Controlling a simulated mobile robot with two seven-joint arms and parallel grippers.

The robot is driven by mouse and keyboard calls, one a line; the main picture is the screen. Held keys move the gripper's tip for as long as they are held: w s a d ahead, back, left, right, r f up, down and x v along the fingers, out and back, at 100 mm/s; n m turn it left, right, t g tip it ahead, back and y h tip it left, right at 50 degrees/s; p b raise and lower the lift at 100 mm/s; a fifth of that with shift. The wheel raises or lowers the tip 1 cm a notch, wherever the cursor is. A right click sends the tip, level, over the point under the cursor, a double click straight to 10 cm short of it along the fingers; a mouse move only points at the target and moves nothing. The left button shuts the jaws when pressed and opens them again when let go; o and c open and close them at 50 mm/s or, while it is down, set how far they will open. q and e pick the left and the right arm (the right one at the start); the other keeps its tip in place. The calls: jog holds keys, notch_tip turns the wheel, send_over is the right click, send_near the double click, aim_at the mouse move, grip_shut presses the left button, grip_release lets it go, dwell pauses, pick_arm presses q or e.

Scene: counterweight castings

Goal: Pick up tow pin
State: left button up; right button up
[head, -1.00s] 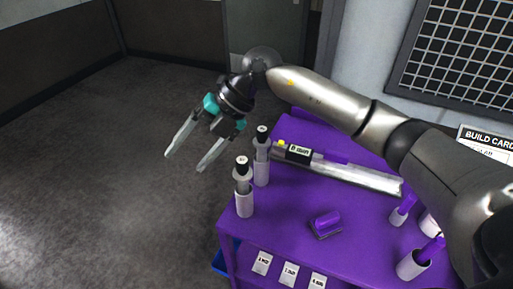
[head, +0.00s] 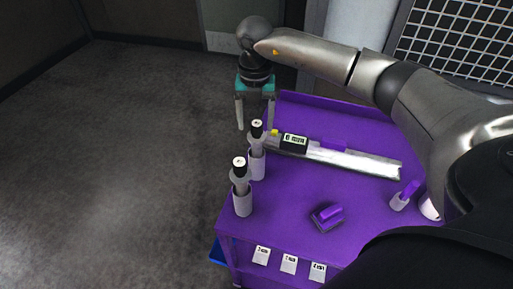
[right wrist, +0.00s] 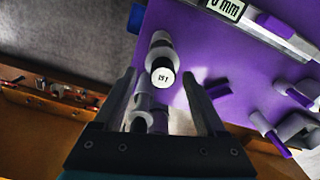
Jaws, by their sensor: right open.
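Two upright grey pins with black, white-labelled tops stand in pale sleeves at the purple table's left edge, a rear one (head: 256,150) and a front one (head: 240,182). I cannot tell from the labels which is the tow pin. My right gripper (head: 255,124) points down, open and empty, over the left edge by the rear pin; its fingers hang behind that pin's top in the head view. In the right wrist view a labelled pin top (right wrist: 163,77) shows between the open fingers (right wrist: 158,73), with another sleeve partly hidden below it. My left gripper is out of view.
The purple table (head: 285,190) holds a caliper-like gauge (head: 350,160) at the back, a purple block on a dark base (head: 327,216), and a purple-handled piece in a white sleeve (head: 402,198) at right. Open floor lies left.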

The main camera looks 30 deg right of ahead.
aim_at(256, 135)
jog(key=f+p, duration=0.1)
jog(key=f, duration=0.5)
jog(key=shift+d+f, duration=0.2)
grip_shut()
jog(key=shift+w+r, duration=0.15)
jog(key=shift+w, duration=0.05)
dwell(0.3)
